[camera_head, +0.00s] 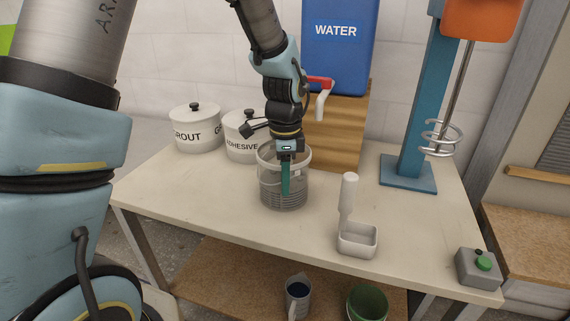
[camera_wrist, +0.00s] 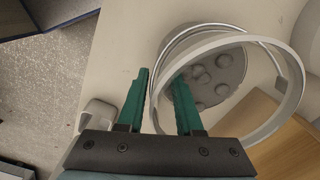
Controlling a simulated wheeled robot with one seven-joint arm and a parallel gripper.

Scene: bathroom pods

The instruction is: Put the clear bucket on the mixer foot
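The clear bucket (camera_head: 270,190) stands upright on the table, with a pale rim and grey lumpy contents at its bottom. It also shows in the wrist view (camera_wrist: 288,82). The mixer foot (camera_head: 408,173) is a blue plate under the blue column at the table's right, and nothing stands on it. My gripper (camera_head: 286,190) points down at the bucket. In the wrist view my gripper (camera_wrist: 160,78) has its green fingers apart, one inside the bucket and one outside, with the near wall between them. A gap shows, so it does not clamp the wall.
The mixer's spiral whisk (camera_head: 440,138) hangs above the foot. A pale scoop (camera_head: 357,238) and a green-button box (camera_head: 479,267) are at the front right. GROUT (camera_head: 195,130) and ADHESIVE (camera_head: 240,145) pots stand behind left. A WATER tank's tap (camera_head: 320,95) is behind the bucket.

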